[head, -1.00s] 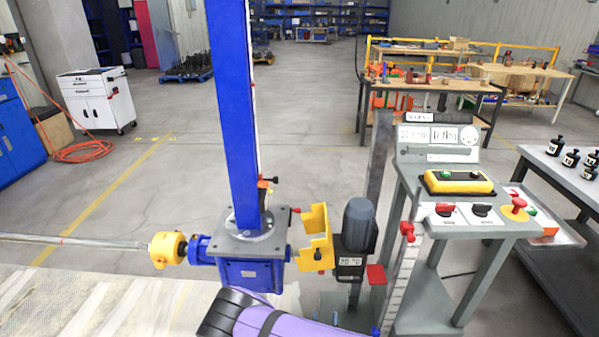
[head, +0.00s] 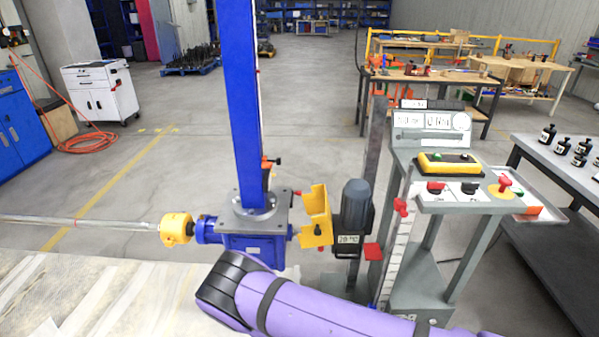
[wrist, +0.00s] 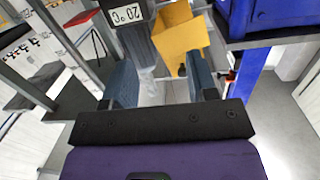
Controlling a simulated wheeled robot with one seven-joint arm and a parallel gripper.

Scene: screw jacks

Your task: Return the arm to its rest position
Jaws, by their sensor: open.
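My gripper (wrist: 163,90) shows in the wrist view with its two blue-grey fingers apart and nothing between them. My purple arm crosses the bottom of the head view; the gripper itself cannot be made out there. Beyond the fingers in the wrist view are a yellow bracket (wrist: 180,35) and a grey motor unit with a 20 °C label (wrist: 127,14). In the head view the yellow bracket (head: 316,217) stands between the blue screw jack (head: 250,243) and the dark grey motor (head: 354,210). The arm overlaps the view just below the jack.
A grey control stand (head: 440,207) with red knobs and a yellow button box (head: 449,163) stands right of the motor. A side table (head: 570,185) with black weights is at far right. A pale shaft (head: 80,222) runs left from the jack. Open floor lies behind.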

